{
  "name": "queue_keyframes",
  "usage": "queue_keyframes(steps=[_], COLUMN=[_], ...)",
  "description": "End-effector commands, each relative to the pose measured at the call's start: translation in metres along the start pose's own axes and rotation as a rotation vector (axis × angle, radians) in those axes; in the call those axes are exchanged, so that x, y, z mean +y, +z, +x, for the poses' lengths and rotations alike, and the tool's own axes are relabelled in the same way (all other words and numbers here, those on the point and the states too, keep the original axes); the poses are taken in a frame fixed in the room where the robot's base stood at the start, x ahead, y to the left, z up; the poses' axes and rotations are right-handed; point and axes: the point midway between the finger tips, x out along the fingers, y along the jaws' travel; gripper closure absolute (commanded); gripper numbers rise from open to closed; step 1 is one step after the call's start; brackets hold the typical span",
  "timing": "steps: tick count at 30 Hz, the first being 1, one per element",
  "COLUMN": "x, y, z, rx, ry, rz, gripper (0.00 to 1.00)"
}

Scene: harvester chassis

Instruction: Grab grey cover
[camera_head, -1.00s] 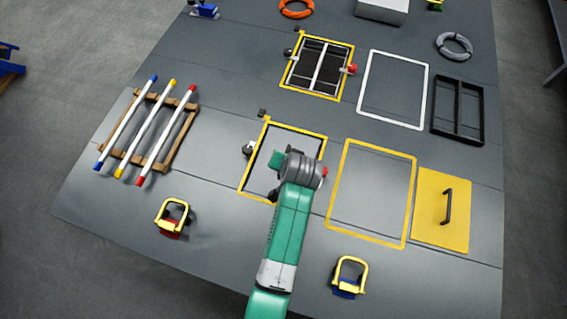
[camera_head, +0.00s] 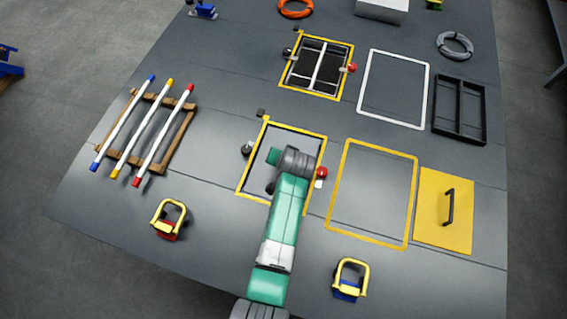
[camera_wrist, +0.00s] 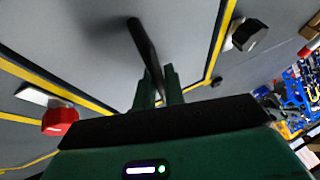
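The grey cover (camera_head: 263,157) lies inside a yellow-edged opening in the grey deck, left of centre. In the wrist view, the cover (camera_wrist: 95,45) fills much of the upper part, and its black bar handle (camera_wrist: 146,48) rises towards my gripper. My gripper (camera_wrist: 160,88) has its green fingertips at the handle's near end, which seems to lie between them. Whether they press on it cannot be told. In the head view, my arm hides the handle and fingers. A red knob (camera_head: 321,172) and a black knob (camera_head: 248,148) flank the opening.
An empty yellow outline (camera_head: 372,194) and a yellow cover with handle (camera_head: 443,211) lie to the right. A rack with coloured-tip rods (camera_head: 146,132) is left. Yellow-handled blocks (camera_head: 169,218) (camera_head: 350,279) stand in front. A barred opening (camera_head: 318,67) lies behind.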

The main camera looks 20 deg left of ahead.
Motion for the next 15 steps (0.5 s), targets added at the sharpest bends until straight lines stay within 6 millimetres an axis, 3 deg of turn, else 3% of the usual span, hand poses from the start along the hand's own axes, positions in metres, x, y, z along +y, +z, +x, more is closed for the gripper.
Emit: queue_keyframes(steps=[10, 15], x=[-0.001, -0.010], y=[-0.002, -0.015], z=[-0.003, -0.028], rx=[0.003, 0.006], ry=[-0.001, -0.001], rz=[-0.002, -0.002], gripper=[1.00, 1.00])
